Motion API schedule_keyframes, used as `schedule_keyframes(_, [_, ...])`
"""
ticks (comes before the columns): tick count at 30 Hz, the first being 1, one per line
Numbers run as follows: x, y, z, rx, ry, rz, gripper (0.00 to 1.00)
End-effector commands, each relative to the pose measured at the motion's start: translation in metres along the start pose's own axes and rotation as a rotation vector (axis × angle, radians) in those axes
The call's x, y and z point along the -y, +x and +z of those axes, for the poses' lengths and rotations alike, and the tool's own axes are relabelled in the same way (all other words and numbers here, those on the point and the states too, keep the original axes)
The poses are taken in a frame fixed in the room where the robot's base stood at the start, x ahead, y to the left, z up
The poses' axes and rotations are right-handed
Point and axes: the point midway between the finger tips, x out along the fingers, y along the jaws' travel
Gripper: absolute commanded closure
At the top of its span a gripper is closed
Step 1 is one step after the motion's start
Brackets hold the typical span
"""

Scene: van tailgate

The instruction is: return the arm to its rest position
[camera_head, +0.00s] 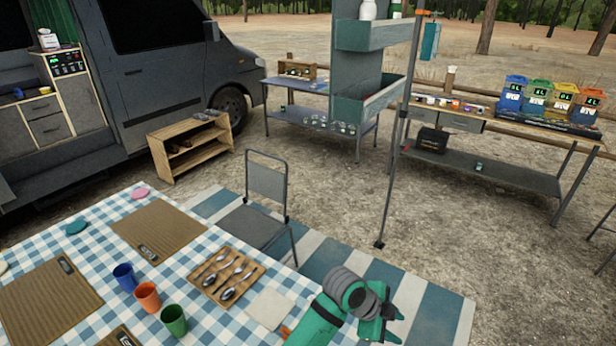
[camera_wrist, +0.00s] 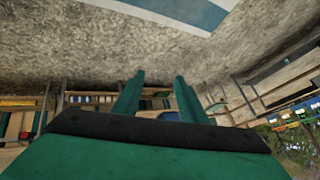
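My green arm reaches up from the bottom of the head view, and my gripper (camera_head: 386,322) is over the striped rug, just right of the table's corner. In the head view the fingertips are small and partly hidden by the wrist.
A table with a blue checked cloth (camera_head: 98,222) is at left, with a cutlery tray (camera_head: 227,277) and cups near my arm. A grey chair (camera_head: 262,205) and a pole (camera_head: 398,150) stand beyond. Gravel to the right (camera_head: 470,230) is free.

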Motion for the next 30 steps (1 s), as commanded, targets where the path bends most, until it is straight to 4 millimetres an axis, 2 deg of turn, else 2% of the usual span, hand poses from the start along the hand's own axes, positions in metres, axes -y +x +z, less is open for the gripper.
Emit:
schedule_keyframes(1, [0.004,0.009,-0.018,-0.054,-0.038,-0.048,0.62])
schedule_keyframes(6, [0.023,0.02,-0.06,-0.2,-0.181,-0.212,0.62])
schedule_keyframes(9, [0.03,0.023,-0.078,-0.281,-0.278,-0.299,0.62])
schedule_keyframes(13, [0.036,0.023,-0.092,-0.375,-0.41,-0.407,0.62])
schedule_keyframes(17, [0.036,0.021,-0.096,-0.454,-0.55,-0.506,0.62])
schedule_keyframes(22, [0.025,0.019,-0.09,-0.533,-0.734,-0.627,0.62])
schedule_keyframes(26, [0.009,0.017,-0.076,-0.572,-0.874,-0.718,0.62])
schedule_keyframes(30, [-0.018,0.014,-0.056,-0.592,-1.016,-0.812,0.62])
